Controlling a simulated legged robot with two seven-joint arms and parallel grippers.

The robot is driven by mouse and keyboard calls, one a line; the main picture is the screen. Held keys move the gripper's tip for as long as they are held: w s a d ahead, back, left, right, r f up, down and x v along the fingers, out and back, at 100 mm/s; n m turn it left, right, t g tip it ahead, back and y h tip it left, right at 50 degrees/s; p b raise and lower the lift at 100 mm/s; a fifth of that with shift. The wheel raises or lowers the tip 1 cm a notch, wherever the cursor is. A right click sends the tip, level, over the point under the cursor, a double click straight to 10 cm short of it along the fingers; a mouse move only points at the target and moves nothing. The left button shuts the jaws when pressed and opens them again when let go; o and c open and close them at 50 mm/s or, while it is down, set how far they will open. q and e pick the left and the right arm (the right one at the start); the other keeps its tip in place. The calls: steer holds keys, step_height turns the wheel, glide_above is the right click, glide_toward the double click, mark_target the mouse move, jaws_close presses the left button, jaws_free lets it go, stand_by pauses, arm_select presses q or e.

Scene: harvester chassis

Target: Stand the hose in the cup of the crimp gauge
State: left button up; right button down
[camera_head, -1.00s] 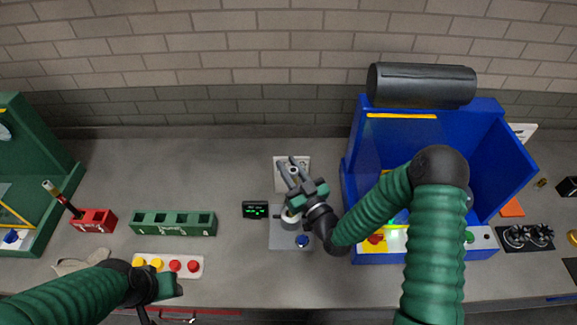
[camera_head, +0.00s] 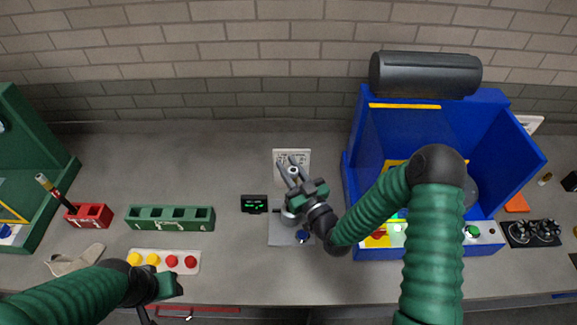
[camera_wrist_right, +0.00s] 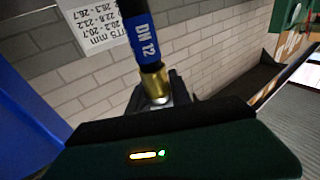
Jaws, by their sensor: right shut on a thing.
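My right gripper (camera_head: 294,170) is shut on a hose. In the right wrist view the hose (camera_wrist_right: 137,30) is black with a blue "DN 12" band and a brass fitting; it rises from between the fingers (camera_wrist_right: 157,100). From the head it shows almost end-on, so its lower end is hidden. The crimp gauge has a grey plate (camera_head: 284,238), a round cup (camera_head: 288,217) partly hidden by my right gripper, and a small display (camera_head: 254,204) with green digits. The gripper is above and behind the cup. My left gripper (camera_head: 160,292) is low at the left, its fingers unclear.
A red rack (camera_head: 92,215) holds another hose (camera_head: 52,190), leaning. A green rack (camera_head: 170,218) and a button strip (camera_head: 165,261) lie left of the gauge. A blue machine (camera_head: 368,248) stands close on the right. A white chart (camera_head: 281,157) is behind the gauge.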

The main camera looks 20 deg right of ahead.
steer(key=c, duration=1.1)
jaws_free()
steer(key=b+v, duration=0.1)
steer(key=v, duration=0.1)
steer(key=b+v, duration=0.1)
steer(key=v, duration=0.2)
steer(key=b+v, duration=0.1)
steer(key=v, duration=0.2)
steer(key=shift+f, duration=0.35)
steer(key=p, duration=0.6)
glide_toward(296, 179)
steer(key=s, duration=0.3)
steer(key=shift+w+d+r, duration=0.1)
steer(key=shift+d, duration=0.3)
steer(key=shift+w+a+b, duration=0.1)
steer(key=shift+b, duration=0.2)
